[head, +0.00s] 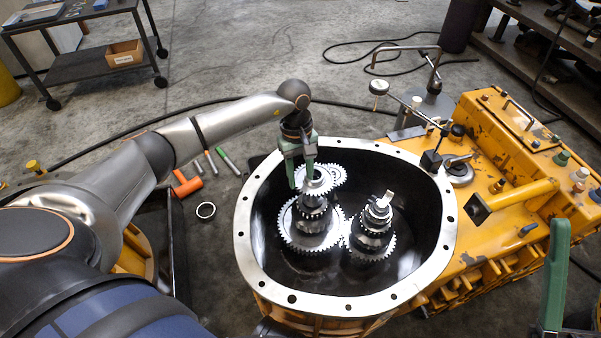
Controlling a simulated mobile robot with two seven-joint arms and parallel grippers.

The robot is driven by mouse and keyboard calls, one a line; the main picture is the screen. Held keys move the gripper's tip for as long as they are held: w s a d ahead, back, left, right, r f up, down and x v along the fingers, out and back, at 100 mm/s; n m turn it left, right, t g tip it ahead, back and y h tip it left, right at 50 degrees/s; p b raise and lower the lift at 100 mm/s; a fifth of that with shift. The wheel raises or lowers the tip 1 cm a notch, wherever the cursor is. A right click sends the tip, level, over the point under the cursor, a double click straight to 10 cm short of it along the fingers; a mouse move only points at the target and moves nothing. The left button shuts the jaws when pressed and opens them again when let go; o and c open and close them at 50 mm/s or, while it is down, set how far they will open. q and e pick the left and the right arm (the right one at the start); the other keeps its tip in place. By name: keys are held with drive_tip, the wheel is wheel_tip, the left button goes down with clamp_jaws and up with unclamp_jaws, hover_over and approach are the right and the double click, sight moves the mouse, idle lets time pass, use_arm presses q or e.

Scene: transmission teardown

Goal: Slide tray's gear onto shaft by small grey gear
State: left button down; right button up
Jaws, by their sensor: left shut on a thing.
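My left gripper (303,176) reaches into the round transmission housing (247,219) from above. Its green jaws are shut at the hub of a toothed silver gear (331,182), which sits at the top of the left gear stack, over its shaft; I cannot tell how far down the shaft it is. Below it are a smaller gear (312,212) and a large gear (303,241). A second shaft with stacked gears (373,231) stands to the right. A green finger of my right gripper (554,275) shows at the right edge; its other finger is hidden.
The yellow transmission body (505,160) extends right. A dial-gauge stand (432,103) rises behind the housing rim. A dark cart (75,65) stands back left.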

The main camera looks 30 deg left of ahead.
use_arm(q)
drive_tip(key=shift+f, duration=0.3)
drive_tip(key=shift+f+b, duration=0.5)
drive_tip(key=shift+b, duration=0.25)
idle(1.0)
drive_tip(key=shift+f+b, duration=0.4)
drive_tip(key=c, duration=0.8)
unclamp_jaws()
drive_tip(key=shift+r, duration=0.1)
drive_tip(key=o, duration=0.8)
drive_tip(key=shift+r+p, duration=2.85)
drive_tip(key=shift+r, duration=1.1)
